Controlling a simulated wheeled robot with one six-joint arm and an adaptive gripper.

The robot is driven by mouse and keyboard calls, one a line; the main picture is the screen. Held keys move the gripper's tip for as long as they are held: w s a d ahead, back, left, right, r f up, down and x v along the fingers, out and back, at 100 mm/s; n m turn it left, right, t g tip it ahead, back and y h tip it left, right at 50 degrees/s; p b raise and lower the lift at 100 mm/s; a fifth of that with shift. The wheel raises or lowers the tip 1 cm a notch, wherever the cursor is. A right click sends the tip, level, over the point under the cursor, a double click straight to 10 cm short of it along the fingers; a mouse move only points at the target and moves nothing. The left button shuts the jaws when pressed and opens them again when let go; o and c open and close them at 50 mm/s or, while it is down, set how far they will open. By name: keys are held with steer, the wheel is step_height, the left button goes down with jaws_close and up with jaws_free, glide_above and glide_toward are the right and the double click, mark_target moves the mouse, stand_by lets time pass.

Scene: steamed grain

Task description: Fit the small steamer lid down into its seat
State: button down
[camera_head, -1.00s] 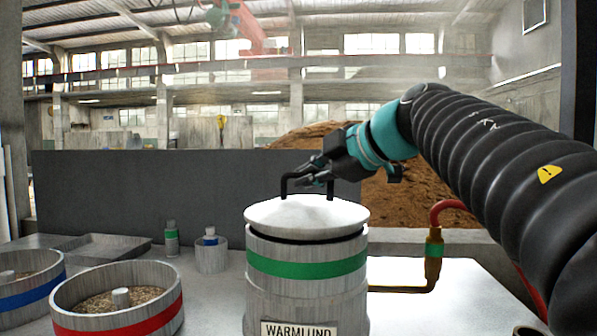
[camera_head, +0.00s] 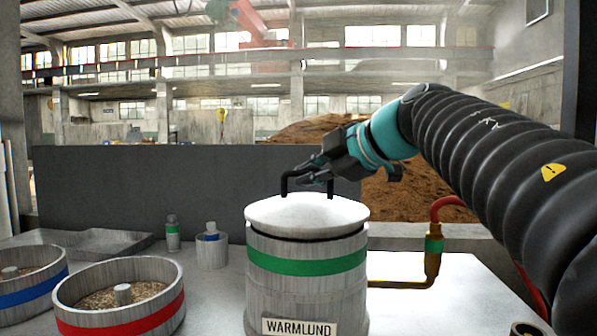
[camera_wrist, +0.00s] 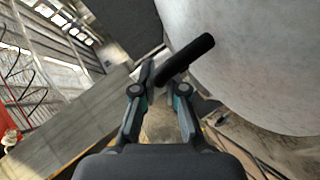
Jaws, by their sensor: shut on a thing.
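The small steamer lid (camera_head: 306,213) is a pale domed disc with a black bar handle (camera_head: 285,185). It sits on top of the grey steamer (camera_head: 305,285), which has a green band and a WARMLUND label. A dark line shows between the lid's rim and the steamer's wall, so I cannot tell whether it is fully seated. My gripper (camera_head: 318,177) is shut on the lid's handle, coming in from the right. In the wrist view the fingers (camera_wrist: 160,88) meet at the black handle (camera_wrist: 190,58), with the pale lid (camera_wrist: 260,60) filling the right side.
A red-banded tub (camera_head: 120,297) and a blue-banded tub (camera_head: 30,283) stand at the left. A small bottle (camera_head: 172,233), a little cup (camera_head: 211,252) and a shallow tray (camera_head: 105,243) are behind them. A pipe with a red hose (camera_head: 434,245) runs at the right.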

steer(key=shift+f+p, duration=0.45)
steer(key=shift+f, duration=0.2)
stand_by(1.1)
steer(key=c, duration=1.2)
jaws_free()
steer(key=shift+o, duration=0.2)
steer(key=shift+d, duration=0.1)
